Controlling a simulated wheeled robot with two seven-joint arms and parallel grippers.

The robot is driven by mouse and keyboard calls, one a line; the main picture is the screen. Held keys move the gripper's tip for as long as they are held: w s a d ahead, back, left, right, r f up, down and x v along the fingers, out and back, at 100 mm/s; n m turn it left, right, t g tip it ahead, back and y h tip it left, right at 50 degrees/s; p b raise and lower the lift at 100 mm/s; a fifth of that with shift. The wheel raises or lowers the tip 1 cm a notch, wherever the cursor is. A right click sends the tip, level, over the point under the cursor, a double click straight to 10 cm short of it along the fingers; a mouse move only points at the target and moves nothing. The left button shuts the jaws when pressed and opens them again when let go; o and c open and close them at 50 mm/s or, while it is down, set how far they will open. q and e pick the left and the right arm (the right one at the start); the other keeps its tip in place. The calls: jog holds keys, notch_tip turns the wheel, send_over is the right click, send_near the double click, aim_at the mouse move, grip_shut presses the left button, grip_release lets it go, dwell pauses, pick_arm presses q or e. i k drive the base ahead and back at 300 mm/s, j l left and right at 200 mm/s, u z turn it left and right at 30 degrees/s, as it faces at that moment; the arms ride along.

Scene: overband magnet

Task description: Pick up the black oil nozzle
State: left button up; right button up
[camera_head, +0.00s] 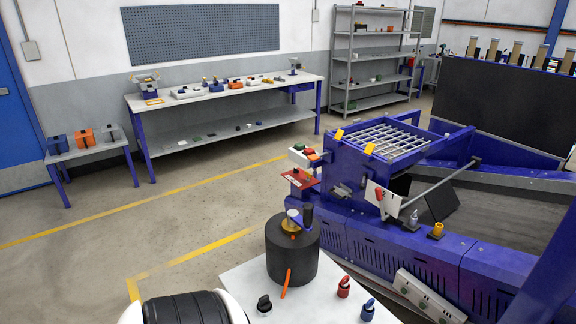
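A small black piece (264,305), which looks like the black oil nozzle, stands on the white table top (225,278) at the bottom of the view. It is left of a similar red piece (343,287) and a similar blue piece (368,310). Its fine shape is too small to make out. Neither of my grippers shows in the view.
A large black drum (291,262) with an orange rod and a yellow and blue fitting stands just behind the black piece. A blue machine (440,250) fills the right side. A workbench (165,102) and grey shelves (375,55) stand at the back.

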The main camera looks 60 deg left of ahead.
aim_at(264, 308)
jog(key=u, duration=2.15)
